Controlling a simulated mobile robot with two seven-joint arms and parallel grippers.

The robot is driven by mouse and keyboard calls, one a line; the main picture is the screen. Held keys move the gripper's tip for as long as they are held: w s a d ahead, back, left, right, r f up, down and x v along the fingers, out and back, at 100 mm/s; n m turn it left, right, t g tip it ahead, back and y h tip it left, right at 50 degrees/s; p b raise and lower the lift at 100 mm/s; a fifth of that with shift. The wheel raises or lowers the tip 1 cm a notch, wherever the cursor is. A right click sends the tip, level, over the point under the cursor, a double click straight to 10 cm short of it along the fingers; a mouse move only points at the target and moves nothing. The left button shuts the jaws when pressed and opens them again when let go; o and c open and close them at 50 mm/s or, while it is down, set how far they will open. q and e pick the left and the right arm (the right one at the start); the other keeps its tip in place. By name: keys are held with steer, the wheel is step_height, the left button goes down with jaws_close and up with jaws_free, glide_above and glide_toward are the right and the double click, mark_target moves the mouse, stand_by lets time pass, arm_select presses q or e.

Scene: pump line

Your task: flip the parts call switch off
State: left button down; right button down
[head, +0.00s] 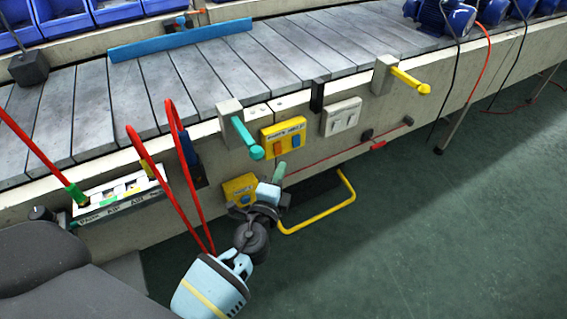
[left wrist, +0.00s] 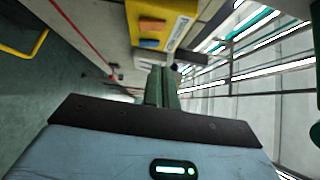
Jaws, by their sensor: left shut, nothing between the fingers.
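A yellow switch box (head: 283,137) with a blue and an orange rocker is mounted on the conveyor's side; its small label is hard to read. A second yellow box (head: 239,187) sits lower, partly hidden by my left arm. My left gripper (head: 279,171) is below and slightly left of the upper box, apart from it. Its green fingers (left wrist: 161,88) are shut and empty. My right gripper is not in view.
A white switch panel (head: 341,117) is right of the upper yellow box. A teal handle (head: 248,138) and a yellow handle (head: 410,82) stick out from the conveyor. A yellow bar (head: 330,215) juts out below. Red cables (head: 160,180) loop at left. The floor at right is mostly clear.

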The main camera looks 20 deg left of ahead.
arm_select(q)
steer(key=s, duration=0.6)
steer(key=shift+s+d+r, duration=0.25)
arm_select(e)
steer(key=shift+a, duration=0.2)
